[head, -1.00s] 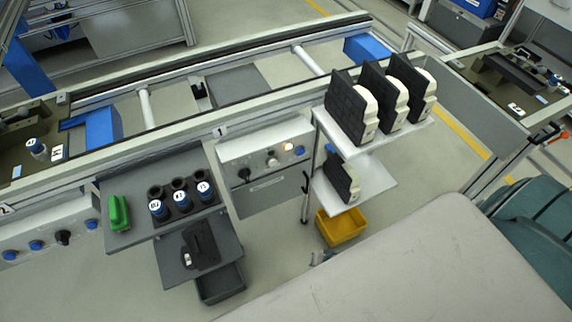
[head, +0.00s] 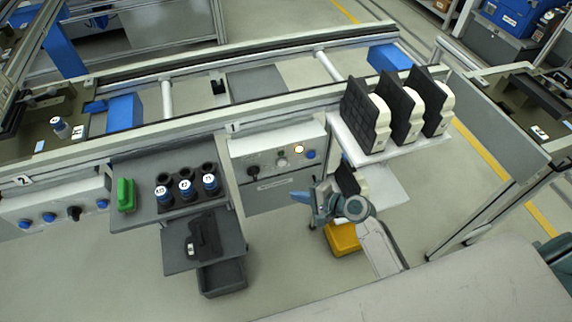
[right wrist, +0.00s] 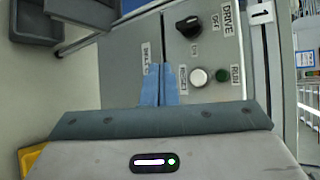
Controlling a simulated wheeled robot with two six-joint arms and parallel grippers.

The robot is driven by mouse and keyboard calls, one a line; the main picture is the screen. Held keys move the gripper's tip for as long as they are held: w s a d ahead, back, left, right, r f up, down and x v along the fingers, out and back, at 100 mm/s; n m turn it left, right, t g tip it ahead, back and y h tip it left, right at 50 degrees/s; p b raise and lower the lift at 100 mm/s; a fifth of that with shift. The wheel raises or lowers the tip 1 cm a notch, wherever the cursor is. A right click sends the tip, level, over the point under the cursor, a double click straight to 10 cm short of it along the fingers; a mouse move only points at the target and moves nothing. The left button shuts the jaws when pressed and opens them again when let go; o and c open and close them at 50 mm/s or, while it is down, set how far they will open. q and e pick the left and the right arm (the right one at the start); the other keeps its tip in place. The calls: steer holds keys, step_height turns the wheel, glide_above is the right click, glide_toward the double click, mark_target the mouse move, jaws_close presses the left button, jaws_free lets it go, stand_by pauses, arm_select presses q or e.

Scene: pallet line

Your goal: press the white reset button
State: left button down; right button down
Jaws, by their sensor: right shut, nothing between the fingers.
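The white reset button (head: 282,162) is on the front of the grey control panel (head: 240,149), right of a black knob (head: 253,172). In the right wrist view the white button (right wrist: 198,76) sits by a RESET label, with a small green round part (right wrist: 222,75) beside it. My right gripper (head: 296,197) is shut and empty, below and slightly right of the button in the head view. In the right wrist view its blue fingertips (right wrist: 159,68) are together, left of the button and apart from it. My left gripper is not in view.
A lit lamp (head: 299,149) and a blue button (head: 310,154) are right of the white button. A shelf with black-and-white parts (head: 345,130) stands to the right. A grey shelf (head: 133,220) with blue-capped bottles is to the left. A yellow bin (head: 343,238) is below the gripper.

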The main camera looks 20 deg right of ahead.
mark_target(282, 163)
steer(key=shift+w, duration=0.15)
steer(key=w+b, duration=0.2)
steer(key=w, duration=0.6)
steer(key=shift+w+a, duration=0.15)
steer(key=shift+w, duration=0.1)
steer(key=shift+w, duration=0.1)
stand_by(1.9)
steer(key=shift+w, duration=0.35)
steer(key=shift+w+b, duration=0.3)
steer(key=shift+w, duration=0.15)
stand_by(0.6)
steer(key=shift+s, duration=0.15)
stand_by(0.3)
steer(key=shift+s+p, duration=0.45)
steer(key=shift+s, duration=0.3)
